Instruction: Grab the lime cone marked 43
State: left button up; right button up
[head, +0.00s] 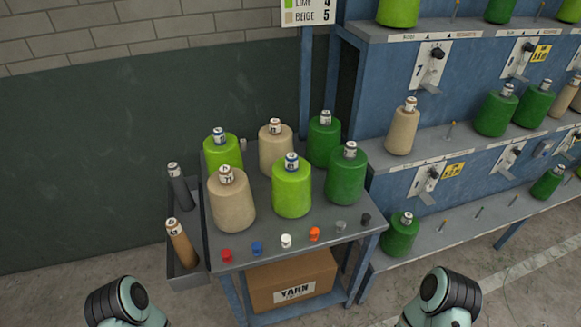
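Two lime cones stand upright on the grey table. One lime cone (291,190) is in the front middle, with a blue-ringed label on its top too small to read for certain. The other lime cone (221,154) is at the back left, partly behind a beige cone, and its label is unreadable too. I cannot tell which is marked 43. Part of another lime cone (398,11) shows on the upper rack shelf. Only parts of my two arms show at the bottom edge, apart from the table; neither gripper's fingers are in view.
Beige cones (231,203) and dark green cones (346,178) crowd the table (290,258). Small coloured caps (286,241) line its front edge. A side bin (188,281) holds two tubes. A yarn box (291,279) sits below. A blue rack (385,185) stands close on the right.

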aim_at(292, 189)
jog(key=l+u, duration=0.1)
jog(key=u, duration=0.25)
jog(key=l+u, duration=0.1)
jog(key=u, duration=0.25)
jog(key=l+u, duration=0.3)
jog(key=l, duration=0.25)
jog(key=k+l+u, duration=0.1)
jog(key=l+u, duration=0.25)
jog(key=l, duration=0.15)
jog(key=k+l, duration=0.1)
jog(key=l, duration=0.35)
jog(key=k+l, duration=0.1)
jog(key=l, duration=0.3)
jog(key=k+l+u, duration=0.1)
jog(key=l, duration=0.35)
jog(key=k+l, duration=0.1)
jog(key=l, duration=0.3)
